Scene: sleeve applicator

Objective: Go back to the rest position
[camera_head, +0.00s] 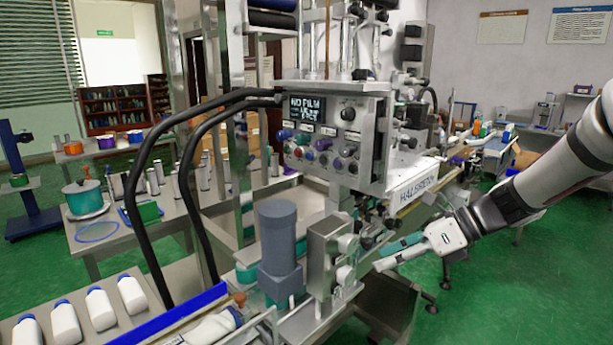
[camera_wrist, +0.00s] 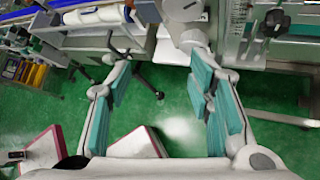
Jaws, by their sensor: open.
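My gripper (camera_head: 388,256) shows at the right of the head view, at the end of my white arm, with its teal-padded fingers pointing left toward the machine's front. In the wrist view my gripper (camera_wrist: 163,88) has its two teal-padded fingers wide apart, with nothing between them but green floor and machine parts beyond. The sleeve applicator (camera_head: 335,130) stands in the middle of the head view, with a display reading "NO FILM" and a panel of knobs and buttons. The fingertips appear close to its lower right side; I cannot tell whether they touch.
White bottles (camera_head: 98,308) lie in a row at the lower left, beside a blue rail (camera_head: 180,312). A grey cylinder (camera_head: 278,245) stands on the machine's front. A table with a teal pot (camera_head: 84,196) is at the left. Green floor (camera_head: 540,275) is open at the right.

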